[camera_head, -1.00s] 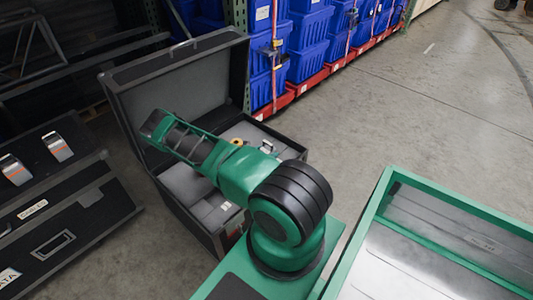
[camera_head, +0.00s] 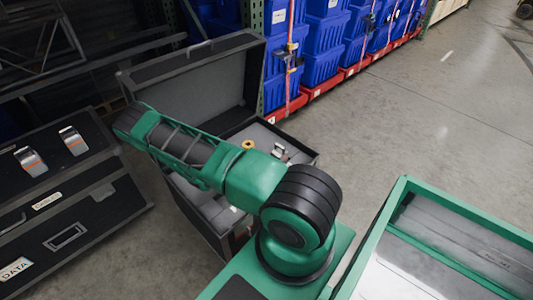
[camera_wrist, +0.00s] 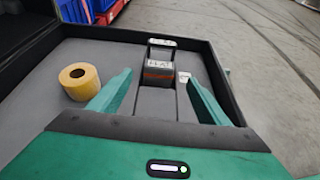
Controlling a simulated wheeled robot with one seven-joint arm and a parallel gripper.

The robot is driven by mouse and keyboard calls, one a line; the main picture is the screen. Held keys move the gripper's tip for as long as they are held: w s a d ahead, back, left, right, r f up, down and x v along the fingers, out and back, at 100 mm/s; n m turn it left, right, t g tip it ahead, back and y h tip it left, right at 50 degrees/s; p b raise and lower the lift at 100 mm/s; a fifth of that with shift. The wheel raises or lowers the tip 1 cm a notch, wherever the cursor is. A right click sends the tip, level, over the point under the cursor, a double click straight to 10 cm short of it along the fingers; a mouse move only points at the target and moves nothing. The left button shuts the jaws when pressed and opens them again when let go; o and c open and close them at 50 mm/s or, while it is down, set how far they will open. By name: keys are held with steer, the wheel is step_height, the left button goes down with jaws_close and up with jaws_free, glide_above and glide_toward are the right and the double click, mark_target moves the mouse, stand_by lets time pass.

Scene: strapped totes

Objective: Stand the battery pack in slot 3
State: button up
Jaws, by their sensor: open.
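A dark battery pack (camera_wrist: 159,72) with an orange stripe, a pale handle and a label that seems to read FLAT lies in the open case, ahead of my gripper in the wrist view. It seems to show small in the head view (camera_head: 280,151). My gripper (camera_wrist: 157,84) is open and empty, its green fingers spread left and right, with the pack beyond and between them. In the head view my arm hides the gripper. A second black case (camera_head: 100,212) at left holds two packs (camera_head: 31,161) (camera_head: 73,141) with orange stripes. Slot numbers cannot be read.
The open case (camera_head: 190,65) has a raised lid and dark walls. A yellow tape roll (camera_wrist: 80,81) sits inside, left of my fingers. A small white item (camera_wrist: 184,77) is right of the pack. Blue totes (camera_head: 322,50) stand behind.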

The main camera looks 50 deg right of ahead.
steer(key=s+a+r+m+g+y, duration=0.1)
steer(key=s+a+r+m+y, duration=0.15)
steer(key=r+m, duration=0.45)
steer(key=s+a+r+m+y, duration=0.1)
steer(key=a+r+m+y, duration=0.25)
steer(key=r, duration=0.85)
steer(key=s+a+r+m+g+y, duration=0.15)
steer(key=a+r+m, duration=0.3)
steer(key=r, duration=0.45)
steer(key=s+a+r+m+t+y, duration=0.4)
steer(key=s+a+r+m+y, duration=0.2)
steer(key=s+a+r, duration=0.8)
steer(key=s+r+m, duration=0.1)
steer(key=s+r, duration=0.1)
steer(key=s, duration=0.2)
steer(key=shift+a+r+m, duration=0.25)
steer(key=shift+a+m, duration=0.15)
steer(key=shift+w+f, duration=0.25)
steer(key=shift+w, duration=0.35)
